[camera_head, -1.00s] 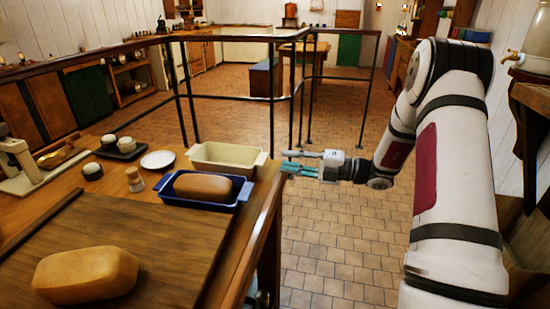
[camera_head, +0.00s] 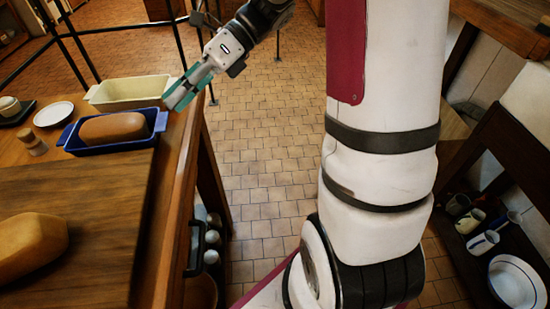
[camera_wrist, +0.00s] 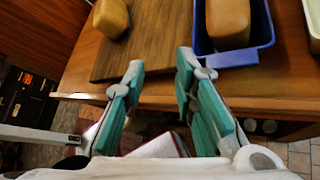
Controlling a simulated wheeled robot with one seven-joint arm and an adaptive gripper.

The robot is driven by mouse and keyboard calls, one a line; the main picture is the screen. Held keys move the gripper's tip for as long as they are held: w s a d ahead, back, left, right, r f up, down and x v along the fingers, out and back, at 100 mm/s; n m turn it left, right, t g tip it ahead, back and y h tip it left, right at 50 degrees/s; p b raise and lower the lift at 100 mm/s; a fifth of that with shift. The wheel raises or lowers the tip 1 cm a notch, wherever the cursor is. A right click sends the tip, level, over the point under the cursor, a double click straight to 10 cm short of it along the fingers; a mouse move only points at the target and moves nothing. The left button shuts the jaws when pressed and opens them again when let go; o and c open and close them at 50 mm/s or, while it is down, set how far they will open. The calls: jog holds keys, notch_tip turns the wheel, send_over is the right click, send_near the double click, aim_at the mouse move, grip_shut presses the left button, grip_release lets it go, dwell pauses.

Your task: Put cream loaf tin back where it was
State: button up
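The cream loaf tin (camera_head: 130,92) stands upright on the wooden counter, just behind a blue loaf tin. It looks empty in the head view. A small part of it shows at the right edge of the wrist view (camera_wrist: 313,20). My gripper (camera_head: 180,94) is at the counter's edge, to the right of both tins, with teal fingers pointing down and left. In the wrist view my gripper (camera_wrist: 160,66) has its fingers apart with nothing between them.
The blue loaf tin (camera_head: 70,139) holds a brown loaf (camera_head: 113,127). A wooden board (camera_head: 95,230) with another loaf (camera_head: 30,244) lies in front. A white saucer (camera_head: 53,114) and a small shaker (camera_head: 32,141) stand left. A black railing (camera_head: 75,45) runs behind the counter. Tiled floor is open to the right.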

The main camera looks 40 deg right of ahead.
jog(key=s+a+r+n+g+h, duration=0.1)
jog(key=s+a+n+h, duration=0.15)
jog(key=s+n, duration=0.4)
jog(key=s+a+r+n+g+h, duration=0.1)
jog(key=s+a+n+h, duration=0.1)
jog(key=s+n+h, duration=0.35)
jog(key=s+d+f+n+t+h, duration=0.1)
jog(key=s+d+n+h, duration=0.3)
jog(key=s+n, duration=0.8)
jog(key=shift+s+d+n+t+h, duration=0.3)
jog(key=shift+s+d+n+t, duration=0.1)
jog(key=shift+d+n+t, duration=0.6)
jog(key=shift+a, duration=0.1)
notch_tip(320, 180, up, 13)
jog(key=t+p, duration=0.2)
jog(key=p, duration=0.9)
jog(key=shift+d+f, duration=0.15)
jog(key=shift+d, duration=0.05)
